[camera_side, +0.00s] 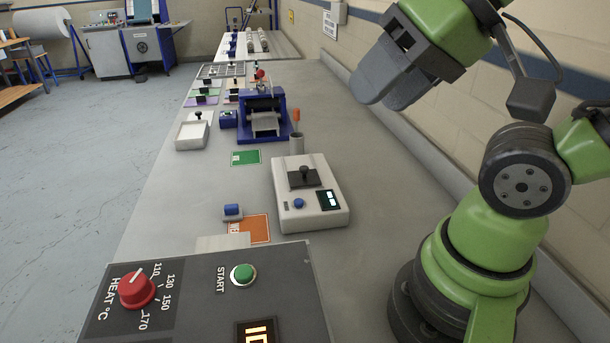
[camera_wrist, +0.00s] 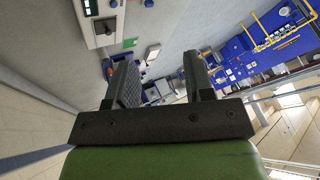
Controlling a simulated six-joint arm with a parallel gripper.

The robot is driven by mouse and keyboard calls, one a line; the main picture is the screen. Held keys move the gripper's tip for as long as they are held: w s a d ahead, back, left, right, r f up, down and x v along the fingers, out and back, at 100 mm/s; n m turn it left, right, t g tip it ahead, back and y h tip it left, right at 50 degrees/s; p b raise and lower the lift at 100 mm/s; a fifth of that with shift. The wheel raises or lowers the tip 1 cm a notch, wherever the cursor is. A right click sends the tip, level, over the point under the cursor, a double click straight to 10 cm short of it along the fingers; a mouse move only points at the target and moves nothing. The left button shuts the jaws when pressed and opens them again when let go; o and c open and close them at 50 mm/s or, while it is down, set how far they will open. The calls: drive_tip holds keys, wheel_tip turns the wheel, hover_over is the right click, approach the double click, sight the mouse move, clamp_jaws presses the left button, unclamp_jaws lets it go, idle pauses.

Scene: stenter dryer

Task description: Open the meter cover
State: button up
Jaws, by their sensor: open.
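The meter is a white box (camera_side: 325,213) on the bench in the side view, with a blue button and a small lit display. Its cover looks to be the dark plate (camera_side: 297,181) with a black knob (camera_side: 304,172), lying flat on top. The meter also shows in the wrist view (camera_wrist: 88,30) at the upper left, partly cut off. My gripper (camera_side: 385,88) is raised well above the bench, to the upper right of the meter and apart from it. In the wrist view its two fingers (camera_wrist: 162,80) are spread with nothing held between them.
A control panel (camera_side: 290,290) with a red dial and green START button fills the near end. A blue machine (camera_side: 263,125) and a grey cup (camera_side: 296,146) with an orange-handled tool stand behind the meter. A blue roll (camera_side: 233,211) lies left. Bench right of the meter is clear.

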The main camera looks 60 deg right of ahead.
drive_tip(key=w+d+m+g+h, duration=0.1)
drive_tip(key=w+d+m+g, duration=0.15)
drive_tip(key=w, duration=0.35)
drive_tip(key=m+g+h, duration=0.1)
drive_tip(key=m+g, duration=0.4)
drive_tip(key=m, duration=0.7)
hover_over(304, 167)
wheel_tip(304, 167, down, 15)
drive_tip(key=shift+n, duration=0.25)
wheel_tip(304, 167, down, 10)
drive_tip(key=shift+r, duration=0.25)
drive_tip(key=shift+c, duration=0.2)
